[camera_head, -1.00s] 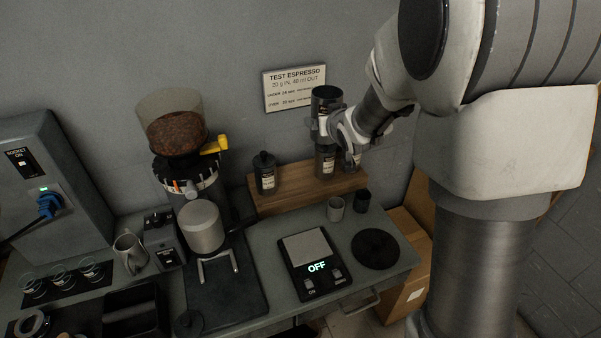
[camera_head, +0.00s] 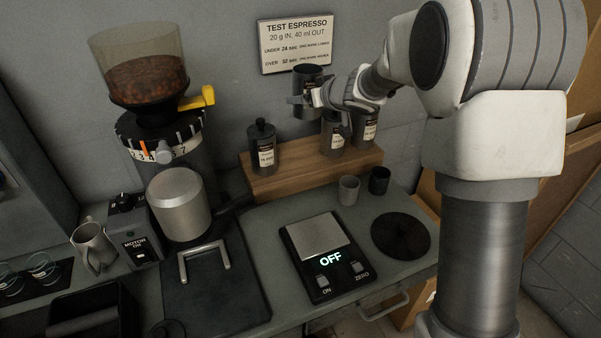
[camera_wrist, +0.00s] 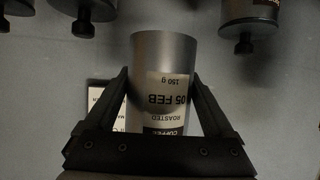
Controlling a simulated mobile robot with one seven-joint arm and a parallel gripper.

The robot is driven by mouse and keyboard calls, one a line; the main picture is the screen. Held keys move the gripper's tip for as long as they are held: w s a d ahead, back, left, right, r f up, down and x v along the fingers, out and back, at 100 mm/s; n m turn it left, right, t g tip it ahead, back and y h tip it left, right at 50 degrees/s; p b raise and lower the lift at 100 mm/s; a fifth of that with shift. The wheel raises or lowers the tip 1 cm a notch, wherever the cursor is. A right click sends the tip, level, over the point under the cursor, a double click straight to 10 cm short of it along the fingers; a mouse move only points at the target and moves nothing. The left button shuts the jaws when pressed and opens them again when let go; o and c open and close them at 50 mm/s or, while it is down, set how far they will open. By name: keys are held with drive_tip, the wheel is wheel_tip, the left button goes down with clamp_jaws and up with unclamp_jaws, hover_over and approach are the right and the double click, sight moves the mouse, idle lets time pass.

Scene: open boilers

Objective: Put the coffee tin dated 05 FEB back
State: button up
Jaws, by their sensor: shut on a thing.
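My gripper (camera_head: 306,102) is shut on a dark grey coffee tin (camera_head: 309,77), held upright in the air above the wooden shelf (camera_head: 300,178). The tin's top looks dark and without a lid in the head view. In the wrist view the tin (camera_wrist: 175,52) sits between both fingers (camera_wrist: 165,110), and its upside-down label reads 05 FEB, 150 g, ROASTED. On the shelf stand a lidded left tin (camera_head: 263,148), a middle tin (camera_head: 332,138) and a right tin (camera_head: 364,128). A bare stretch of shelf lies below the held tin, between left and middle tins.
A grey cup (camera_head: 348,190) and a black cup (camera_head: 379,181) stand before the shelf. A sign (camera_head: 296,43) hangs behind the held tin.

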drive_tip(key=shift+n+g+y, duration=0.4)
drive_tip(key=shift+n+y, duration=0.2)
drive_tip(key=f+b, duration=0.1)
drive_tip(key=f, duration=0.1)
drive_tip(key=w+a+f+b, duration=0.1)
drive_tip(key=b, duration=0.1)
drive_tip(key=a+f+b, duration=0.1)
drive_tip(key=f+b, duration=0.1)
drive_tip(key=shift+w+f, duration=0.25)
drive_tip(key=shift+f, duration=0.05)
wheel_tip(320, 180, down, 10)
drive_tip(key=b, duration=0.7)
drive_tip(key=shift+b, duration=0.3)
drive_tip(key=shift+f, duration=0.1)
drive_tip(key=o, duration=1.4)
